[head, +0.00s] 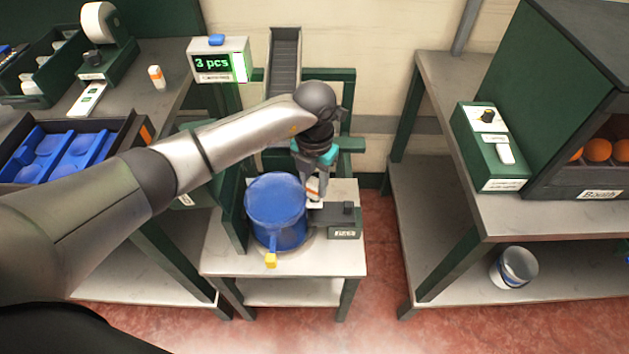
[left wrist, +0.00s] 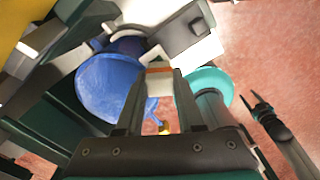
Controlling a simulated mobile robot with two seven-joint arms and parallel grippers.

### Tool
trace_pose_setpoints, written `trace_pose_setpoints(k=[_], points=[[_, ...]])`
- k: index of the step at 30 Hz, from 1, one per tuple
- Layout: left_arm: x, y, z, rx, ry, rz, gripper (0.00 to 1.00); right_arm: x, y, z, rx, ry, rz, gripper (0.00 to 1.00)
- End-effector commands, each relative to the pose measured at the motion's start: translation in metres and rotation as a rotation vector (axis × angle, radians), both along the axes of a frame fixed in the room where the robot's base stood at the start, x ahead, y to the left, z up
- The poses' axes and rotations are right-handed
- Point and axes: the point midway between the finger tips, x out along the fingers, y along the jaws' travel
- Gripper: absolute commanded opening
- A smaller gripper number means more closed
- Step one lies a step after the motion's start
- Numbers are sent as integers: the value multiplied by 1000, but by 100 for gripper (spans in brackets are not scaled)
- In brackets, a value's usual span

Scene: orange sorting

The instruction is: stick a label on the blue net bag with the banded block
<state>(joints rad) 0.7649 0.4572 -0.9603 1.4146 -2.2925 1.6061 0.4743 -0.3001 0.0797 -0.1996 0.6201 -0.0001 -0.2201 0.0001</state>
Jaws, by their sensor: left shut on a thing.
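The blue net bag (head: 276,212) stands on the small light table, with a yellow tag (head: 271,260) at its front. It also shows in the left wrist view (left wrist: 105,90). My left gripper (head: 314,188) is just right of the bag's upper part, pointing down. It is shut on the banded block (left wrist: 159,82), which is white with an orange band. The block is partly hidden by the fingers in the head view. A white patch shows at the block's lower end; I cannot tell whether it is a label.
A dark green device (head: 345,228) sits right of the bag, close to my left gripper. A green post rises left of the bag. Another white, orange-banded piece (head: 156,77) stands on the left bench beside a roll dispenser (head: 100,40). A display (head: 218,62) reads "3 pcs".

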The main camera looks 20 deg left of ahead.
Motion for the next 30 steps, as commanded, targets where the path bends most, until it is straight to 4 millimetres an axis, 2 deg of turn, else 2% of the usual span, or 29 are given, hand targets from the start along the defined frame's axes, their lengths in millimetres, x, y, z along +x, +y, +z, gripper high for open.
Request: trace_pose_setpoints(k=[24, 30], points=[[1, 0, 67, 0, -2, 0, 0, 0, 0, 56, 1, 0, 0, 57], [0, 0, 69, 0, -1, 0, 0, 0, 1, 57, 1, 0, 0, 57]])
